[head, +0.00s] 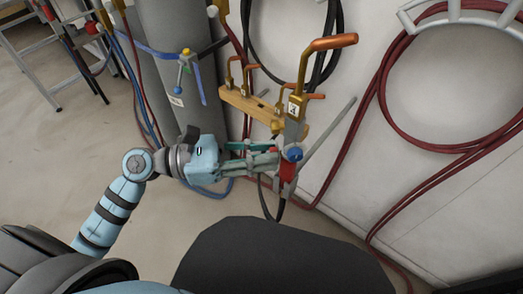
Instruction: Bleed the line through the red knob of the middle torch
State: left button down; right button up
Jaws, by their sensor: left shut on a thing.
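A large torch (297,105) stands upright in front of the wooden rack, with a brass body, a white label and a copper tip bent to the right. At its lower end are a blue knob (294,154) and a red knob (287,174). My left gripper (281,160) reaches in from the left and is shut on the torch's lower end beside the knobs. The fingertips and torch overlap, so the exact contact is hidden. Smaller-looking torches, one of them here (247,80), stand in the rack behind. My right gripper is out of view.
The wooden rack (235,98) is close behind the held torch. A grey cylinder (168,50) with a small valve (185,60) stands left of it. Red hose (385,95) hangs in loops on the right. Open floor lies at the left.

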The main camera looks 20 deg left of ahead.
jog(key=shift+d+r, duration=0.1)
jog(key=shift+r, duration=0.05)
pick_arm(q)
jog(key=shift+f+n+p, duration=0.15)
jog(key=shift+n+p, duration=8.35)
jog(key=shift+n, duration=1.9)
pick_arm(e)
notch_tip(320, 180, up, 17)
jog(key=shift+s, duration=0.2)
pick_arm(q)
jog(key=shift+w, duration=0.1)
